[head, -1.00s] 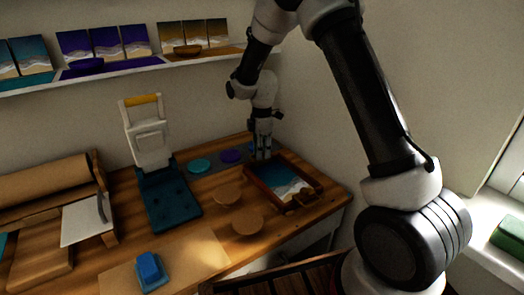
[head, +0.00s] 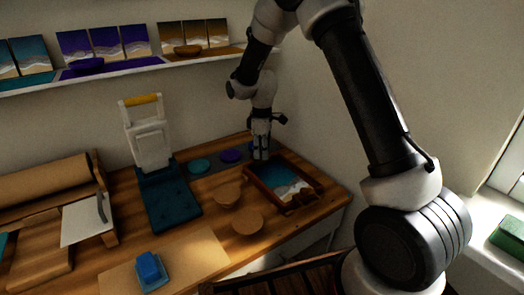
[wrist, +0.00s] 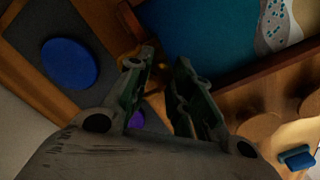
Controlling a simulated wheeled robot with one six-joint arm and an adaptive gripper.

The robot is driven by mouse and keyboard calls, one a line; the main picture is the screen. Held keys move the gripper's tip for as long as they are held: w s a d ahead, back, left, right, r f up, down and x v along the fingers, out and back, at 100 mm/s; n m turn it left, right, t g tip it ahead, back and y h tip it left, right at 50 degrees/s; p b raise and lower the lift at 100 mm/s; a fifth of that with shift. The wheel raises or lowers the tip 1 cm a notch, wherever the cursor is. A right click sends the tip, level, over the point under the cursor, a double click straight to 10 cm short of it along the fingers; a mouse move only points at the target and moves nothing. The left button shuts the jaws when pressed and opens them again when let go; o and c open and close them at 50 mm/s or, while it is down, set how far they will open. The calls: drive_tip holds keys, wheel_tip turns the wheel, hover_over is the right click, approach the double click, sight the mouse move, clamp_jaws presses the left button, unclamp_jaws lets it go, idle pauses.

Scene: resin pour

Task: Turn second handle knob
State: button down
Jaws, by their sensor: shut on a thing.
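A wooden frame (head: 262,191) holds a blue, white and sand-coloured wave picture (head: 287,183) on the right part of the table. In the wrist view the frame's edge (wrist: 255,68) runs beside my fingers. My gripper (head: 261,157) points down at the frame's back left corner. In the wrist view my gripper (wrist: 158,78) is shut on a small brass-coloured knob (wrist: 155,90), mostly hidden between the fingers. How far the knob is turned cannot be seen.
A blue disc (wrist: 68,63) and a purple disc (head: 231,156) lie on a dark strip left of my gripper. Two round wooden pieces (head: 247,221) are in front. A dark teal press (head: 170,200) stands left. A wall is close behind.

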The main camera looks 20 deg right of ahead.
drive_tip(key=shift+m, duration=11.8)
drive_tip(key=c, duration=1.2)
unclamp_jaws()
